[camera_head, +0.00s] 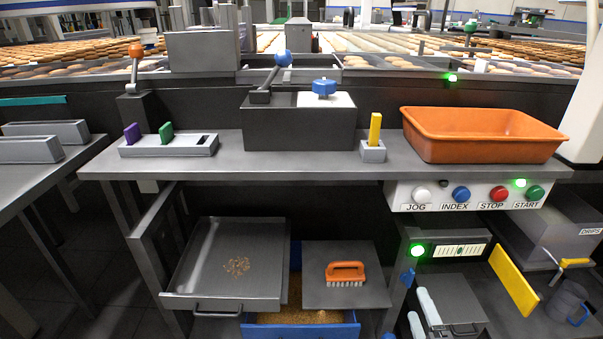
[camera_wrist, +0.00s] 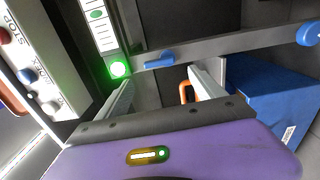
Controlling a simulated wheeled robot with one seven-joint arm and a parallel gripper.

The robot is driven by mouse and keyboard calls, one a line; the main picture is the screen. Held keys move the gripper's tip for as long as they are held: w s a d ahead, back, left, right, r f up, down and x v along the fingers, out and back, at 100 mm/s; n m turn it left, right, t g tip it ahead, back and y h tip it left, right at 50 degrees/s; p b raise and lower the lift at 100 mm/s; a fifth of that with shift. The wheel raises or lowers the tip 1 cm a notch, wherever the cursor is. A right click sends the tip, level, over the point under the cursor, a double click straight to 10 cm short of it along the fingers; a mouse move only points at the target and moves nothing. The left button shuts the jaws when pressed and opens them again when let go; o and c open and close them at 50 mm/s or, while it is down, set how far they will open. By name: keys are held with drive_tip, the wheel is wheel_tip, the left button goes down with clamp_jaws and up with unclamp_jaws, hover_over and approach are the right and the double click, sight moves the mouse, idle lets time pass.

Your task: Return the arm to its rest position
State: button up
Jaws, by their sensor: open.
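My gripper (camera_wrist: 160,78) shows in the wrist view, with a purple body and two pale grey fingers. The fingers are apart with nothing held between them. They point toward the area below the bench, near a green lit lamp (camera_wrist: 118,68) and a blue knob (camera_wrist: 160,60). An orange handle shows partly behind the right finger, and a blue bin (camera_wrist: 270,95) is to the right.
The bench (camera_head: 300,168) carries an orange tub (camera_head: 485,150), a yellow-handled block (camera_head: 373,150) and a grey holder (camera_head: 170,148). Below are a tray of crumbs (camera_head: 210,275), an orange brush (camera_head: 346,272), a blue bin (camera_head: 300,331) and a button panel (camera_head: 440,205).

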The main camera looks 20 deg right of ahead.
drive_tip(key=s+a+r+m+g+y, duration=0.15)
drive_tip(key=s+a+r+m, duration=0.35)
drive_tip(key=s, duration=0.6)
drive_tip(key=s+a+r+m+y, duration=0.2)
drive_tip(key=s+a+m, duration=0.3)
drive_tip(key=s+a, duration=0.4)
drive_tip(key=s+a+r+m+g+y, duration=0.15)
drive_tip(key=s+a+r+m, duration=0.3)
drive_tip(key=s, duration=0.75)
wheel_tip(320, 180, up, 35)
drive_tip(key=p, duration=3.5)
drive_tip(key=shift+w+a, duration=0.3)
drive_tip(key=shift+a, duration=0.05)
drive_tip(key=shift+f+m, duration=0.2)
drive_tip(key=shift+m, duration=0.05)
drive_tip(key=shift+c, duration=0.5)
